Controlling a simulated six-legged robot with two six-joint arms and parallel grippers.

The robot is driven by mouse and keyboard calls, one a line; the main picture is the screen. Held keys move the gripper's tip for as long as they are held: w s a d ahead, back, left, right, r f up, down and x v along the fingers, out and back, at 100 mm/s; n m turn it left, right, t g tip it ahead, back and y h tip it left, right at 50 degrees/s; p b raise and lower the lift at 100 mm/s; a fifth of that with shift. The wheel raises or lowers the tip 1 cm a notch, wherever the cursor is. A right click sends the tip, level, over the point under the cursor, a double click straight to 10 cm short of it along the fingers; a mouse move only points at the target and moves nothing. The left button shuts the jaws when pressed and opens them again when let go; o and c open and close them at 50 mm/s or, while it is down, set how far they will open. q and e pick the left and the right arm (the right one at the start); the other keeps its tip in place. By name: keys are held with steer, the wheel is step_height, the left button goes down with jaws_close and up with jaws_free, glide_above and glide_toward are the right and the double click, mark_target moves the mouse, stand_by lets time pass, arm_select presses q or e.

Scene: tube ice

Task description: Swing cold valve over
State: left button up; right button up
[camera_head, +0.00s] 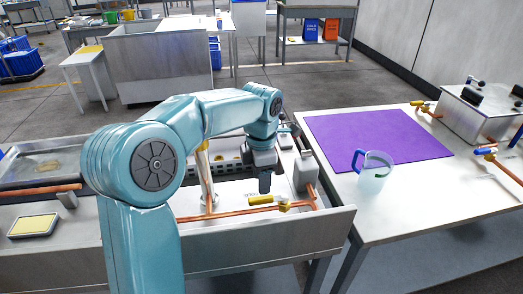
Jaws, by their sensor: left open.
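My left gripper (263,184) points down over the bench behind the low front panel. It is open, though the gap between its fingers is hard to see from here. A valve with a yellow handle (261,200) sits just below the fingertips on a copper pipe (232,210). Whether the fingers touch the handle I cannot tell. A valve with a blue handle (485,151) is on the right table, and a yellow-handled valve (418,103) is farther back there. Which valve is the cold one I cannot tell for sure. My right gripper is not in view.
A clear jug with a blue handle (374,172) stands at the edge of a purple mat (370,130) on the white table (420,205). A metal box (470,112) stands at the back right. A yellow pad (33,225) lies at the left.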

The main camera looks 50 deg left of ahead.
arm_select(q)
step_height(320, 180, up, 10)
steer(key=p, duration=0.1)
steer(key=shift+f, duration=0.25)
